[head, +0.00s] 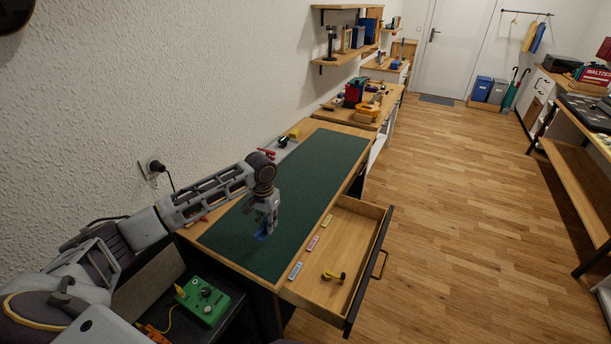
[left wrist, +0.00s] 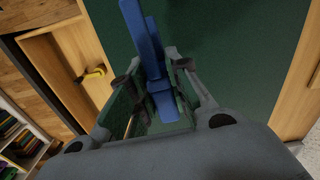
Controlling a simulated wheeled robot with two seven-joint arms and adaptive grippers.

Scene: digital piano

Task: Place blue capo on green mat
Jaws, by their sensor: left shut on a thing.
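The green mat (head: 300,185) covers most of the desk top, and it also fills much of the left wrist view (left wrist: 230,50). My left gripper (head: 264,228) is over the near part of the mat. It is shut on the blue capo (left wrist: 143,35), which sticks out beyond the fingers in the left wrist view. In the head view the capo (head: 262,237) shows as a small blue piece under the fingers. I cannot tell whether the capo touches the mat. My right gripper is not in view.
An open drawer (head: 367,230) juts out at the desk's right side, with a yellow capo-like item (head: 333,276) inside. Small coloured labels lie along its left edge. A green pedal (head: 203,300) sits at lower left. A red clip (head: 266,153) lies at the desk's wall side.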

